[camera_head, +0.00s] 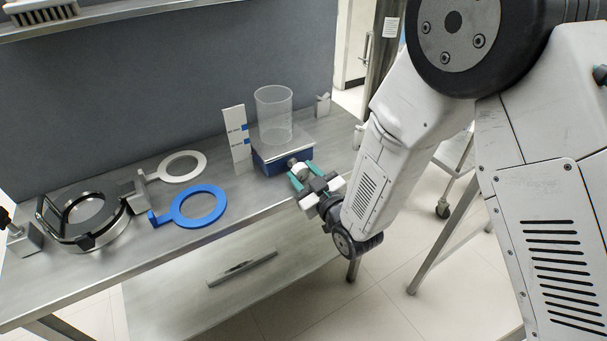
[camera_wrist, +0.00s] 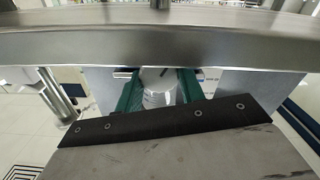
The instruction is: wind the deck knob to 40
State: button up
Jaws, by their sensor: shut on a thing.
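The deck is a blue box (camera_head: 268,163) with a pale metal top, near the front edge of the steel bench. Its knob (camera_head: 297,165), a small grey cylinder, sticks out from the front face. My gripper (camera_head: 304,174) is shut on the knob, one green finger on each side. In the wrist view the knob (camera_wrist: 158,97) shows pale between the green fingers (camera_wrist: 157,92), with faint dark marks too small to read. A clear beaker (camera_head: 273,115) stands upright on the deck. I cannot read the knob's setting.
A white card (camera_head: 237,139) with blue marks stands left of the deck. A blue ring (camera_head: 199,206), a white ring (camera_head: 182,167) and a round clamped metal fixture (camera_head: 88,221) are farther left. The bench's front edge runs close beside my gripper. A drawer handle (camera_head: 242,268) is below.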

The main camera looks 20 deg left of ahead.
jog(key=shift+m, duration=0.3)
jog(key=m, duration=0.2)
jog(key=shift+m, duration=0.4)
jog(key=shift+w+d+m, duration=0.1)
jog(key=shift+m, duration=1.8)
jog(key=o, duration=1)
jog(key=shift+c, duration=0.2)
jog(key=v, duration=0.7)
jog(key=shift+s+d, duration=0.25)
jog(key=shift+d, duration=0.05)
